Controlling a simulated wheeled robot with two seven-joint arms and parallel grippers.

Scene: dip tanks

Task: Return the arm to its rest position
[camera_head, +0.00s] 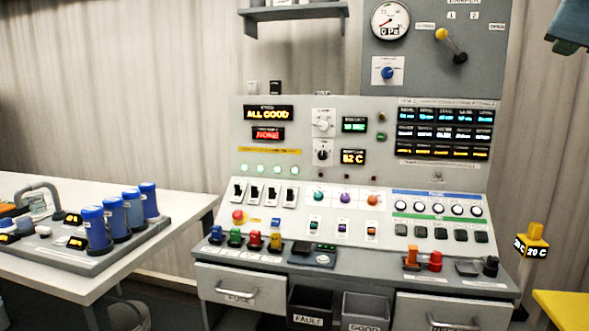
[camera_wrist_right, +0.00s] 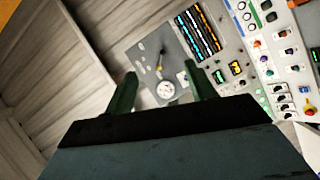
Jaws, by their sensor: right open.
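My right gripper (camera_wrist_right: 159,70) shows in the right wrist view with its two dark green fingers spread apart and nothing between them. Beyond the fingers, in the background, is the grey panel with the round gauge and the lever. In the head view a dark teal piece, which looks like part of my right arm, shows at the top right corner, up beside the wall and clear of the console (camera_head: 365,178). My left gripper is in neither view.
A white table (camera_head: 185,208) on the left bears a grey base with several blue cylinders (camera_head: 95,228). Bins marked FAULT (camera_head: 308,318) and GOOD (camera_head: 362,326) sit below the console. A yellow temperature display (camera_head: 534,240) and a yellow surface (camera_head: 565,308) are at the right.

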